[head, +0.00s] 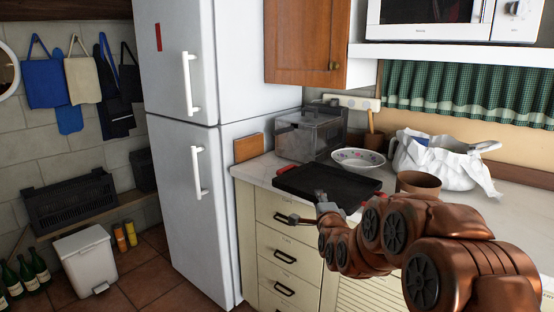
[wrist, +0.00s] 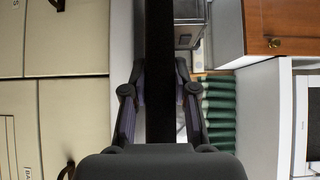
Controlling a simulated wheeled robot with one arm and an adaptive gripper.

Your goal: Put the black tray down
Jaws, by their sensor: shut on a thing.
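The black tray (head: 328,186) is flat and roughly level at the front edge of the white counter (head: 262,172), near the counter's left end. My gripper (head: 322,200) is shut on the tray's near edge. In the wrist view, the tray (wrist: 160,45) shows edge-on as a dark strip between the two fingers of my gripper (wrist: 159,92). I cannot tell whether the tray's underside touches the counter or hangs just above it.
A clear container (head: 309,138) stands behind the tray, with a patterned bowl (head: 358,158) close behind it. A brown pot (head: 418,184) and a white bag (head: 445,160) stand to the right. The fridge (head: 195,130) is left. Drawers (head: 285,255) lie below.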

